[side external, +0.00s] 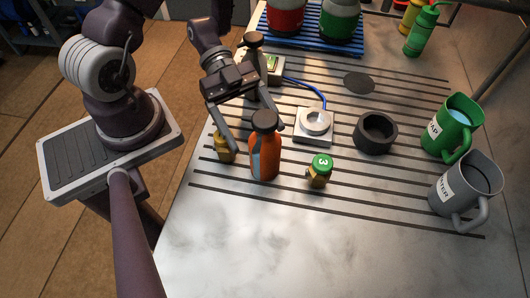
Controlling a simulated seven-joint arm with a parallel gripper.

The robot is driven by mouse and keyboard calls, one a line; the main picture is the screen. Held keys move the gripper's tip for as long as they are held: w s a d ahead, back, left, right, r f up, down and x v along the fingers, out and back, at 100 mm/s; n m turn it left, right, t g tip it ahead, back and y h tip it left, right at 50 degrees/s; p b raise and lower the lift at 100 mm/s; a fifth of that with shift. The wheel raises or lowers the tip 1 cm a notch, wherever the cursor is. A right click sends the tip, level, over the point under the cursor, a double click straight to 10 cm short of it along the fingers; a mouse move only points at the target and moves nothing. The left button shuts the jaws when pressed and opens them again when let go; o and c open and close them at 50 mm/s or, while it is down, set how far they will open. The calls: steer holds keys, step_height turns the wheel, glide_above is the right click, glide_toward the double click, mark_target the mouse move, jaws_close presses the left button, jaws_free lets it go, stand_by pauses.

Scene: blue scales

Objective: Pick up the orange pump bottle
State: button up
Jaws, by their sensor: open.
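An orange bottle (265,158) with a dark round top and a pale side patch stands upright on the metal bench, near its left side. I cannot make out a pump spout on it. My gripper (256,137) reaches down from behind it with the jaws open. One finger comes down at the bottle's left side, the other near the right of its top. I cannot tell whether either finger touches it. Nothing is seen held.
A small yellow jar (224,148) stands close left, and a green-lidded jar (319,172) close right. Behind are a white scale (313,137) and black ring (376,134). Green (452,128) and grey (466,188) jugs stand right. The bench front is clear.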

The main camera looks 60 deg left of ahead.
steer(key=x, duration=0.2)
steer(key=shift+d+f, duration=0.15)
steer(key=shift+d, duration=0.05)
jaws_close()
step_height(320, 180, up, 10)
steer(key=shift+r, duration=0.15)
stand_by(0.5)
